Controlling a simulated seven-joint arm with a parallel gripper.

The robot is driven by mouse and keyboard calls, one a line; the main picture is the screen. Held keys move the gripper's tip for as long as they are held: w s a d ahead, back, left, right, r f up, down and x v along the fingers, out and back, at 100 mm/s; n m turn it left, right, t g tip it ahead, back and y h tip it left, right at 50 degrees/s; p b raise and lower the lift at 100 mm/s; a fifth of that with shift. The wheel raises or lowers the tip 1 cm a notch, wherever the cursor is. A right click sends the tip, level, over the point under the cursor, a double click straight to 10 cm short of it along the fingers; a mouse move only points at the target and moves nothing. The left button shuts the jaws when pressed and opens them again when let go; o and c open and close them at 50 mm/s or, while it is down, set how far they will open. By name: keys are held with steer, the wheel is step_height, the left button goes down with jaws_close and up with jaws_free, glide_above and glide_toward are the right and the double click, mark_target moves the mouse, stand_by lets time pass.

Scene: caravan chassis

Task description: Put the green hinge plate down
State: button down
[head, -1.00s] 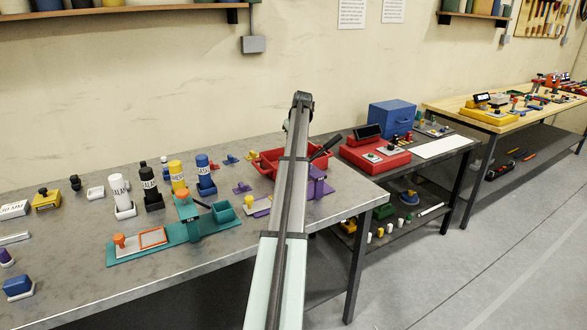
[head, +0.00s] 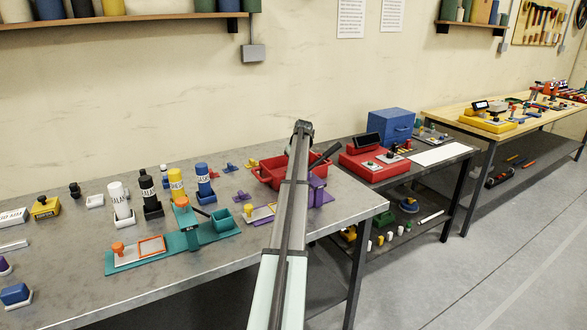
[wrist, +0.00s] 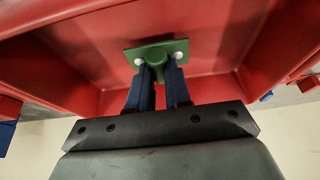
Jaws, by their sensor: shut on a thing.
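The green hinge plate (wrist: 177,47) shows in the wrist view as a small rectangular plate with a round green knob. My gripper (wrist: 159,76) has its two dark blue fingers shut on the knob. The plate is over the inside of the red tray (wrist: 225,88); I cannot tell whether it touches the tray floor. In the head view the red tray (head: 268,174) stands near the grey table's right end, partly behind my arm. My gripper and the green plate are hidden there.
A teal fixture (head: 185,242) and several bottles, such as the yellow one (head: 177,184), stand to the left on the grey table (head: 75,275).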

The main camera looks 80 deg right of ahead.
steer(key=shift+f, duration=0.8)
steer(key=shift+f, duration=0.1)
steer(key=c, duration=1.1)
jaws_free()
steer(key=shift+o, duration=0.2)
steer(key=v, duration=1.2)
steer(key=shift+d, duration=0.1)
